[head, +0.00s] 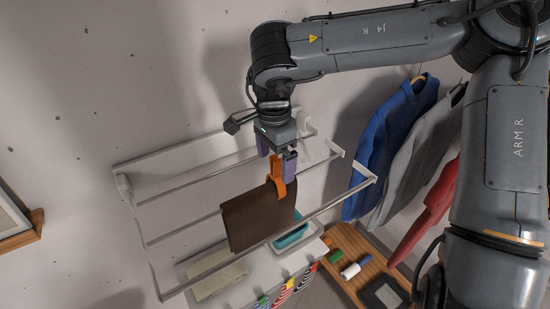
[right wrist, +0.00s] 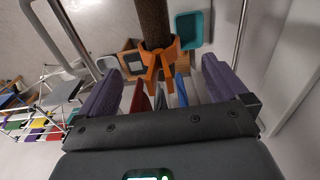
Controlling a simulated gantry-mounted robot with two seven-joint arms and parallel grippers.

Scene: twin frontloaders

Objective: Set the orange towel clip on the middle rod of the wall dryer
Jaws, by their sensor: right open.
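The orange towel clip (head: 277,176) sits at the top edge of a brown towel (head: 256,218), along the line of the middle rod (head: 185,228) of the wall dryer (head: 190,157). My right gripper (head: 277,160) is just above the clip, its purple fingers pointing down. In the right wrist view the orange clip (right wrist: 160,64) lies between the open fingers, with a visible gap on each side. The brown towel (right wrist: 154,22) runs away beyond it. The rod under the towel is hidden, so I cannot tell how deeply the clip is seated. My left gripper is not in view.
The dryer's front rod (head: 322,207) and back rod (head: 195,182) run on either side. Below are a white cabinet with trays and a teal bin (head: 291,237). A blue jacket (head: 385,140) and other clothes hang at right, beside a wooden bench (head: 350,245).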

